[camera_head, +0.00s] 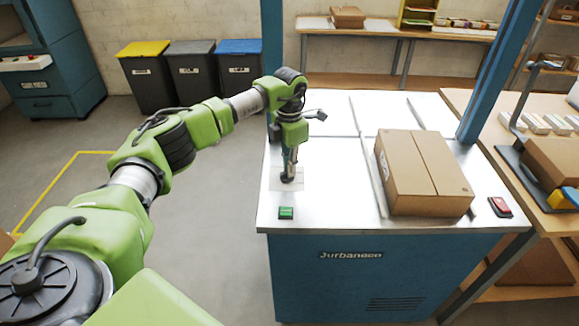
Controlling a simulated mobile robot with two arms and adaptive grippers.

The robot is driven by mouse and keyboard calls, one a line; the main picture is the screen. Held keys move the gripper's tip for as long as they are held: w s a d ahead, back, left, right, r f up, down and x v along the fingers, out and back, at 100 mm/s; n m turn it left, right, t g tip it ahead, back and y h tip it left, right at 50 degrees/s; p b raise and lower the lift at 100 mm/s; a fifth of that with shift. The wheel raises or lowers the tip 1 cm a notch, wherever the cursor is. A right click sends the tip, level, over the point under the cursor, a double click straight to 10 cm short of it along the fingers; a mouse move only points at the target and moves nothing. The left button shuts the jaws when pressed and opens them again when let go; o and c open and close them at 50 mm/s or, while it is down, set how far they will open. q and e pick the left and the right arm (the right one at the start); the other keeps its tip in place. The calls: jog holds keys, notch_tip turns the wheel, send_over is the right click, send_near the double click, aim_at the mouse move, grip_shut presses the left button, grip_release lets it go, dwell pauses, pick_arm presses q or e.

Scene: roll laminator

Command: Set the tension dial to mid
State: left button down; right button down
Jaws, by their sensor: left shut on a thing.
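My left gripper (288,175) reaches down over the left part of the laminator's metal top (330,205). Its fingers are shut on the tension dial, which sits on a pale square plate (297,186). The fingers hide nearly all of the dial, so its pointer and setting cannot be read. My right gripper is not in view.
A green button (286,213) is in front of the plate. A cardboard box (422,172) lies on the right of the top, near a red switch (500,207). Blue posts (497,70) rise at the back and right. Bins (193,75) stand behind left.

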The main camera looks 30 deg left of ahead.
pick_arm(q)
jog(key=c, duration=2.1)
grip_release()
jog(key=shift+c, duration=0.2)
notch_tip(320, 180, up, 12)
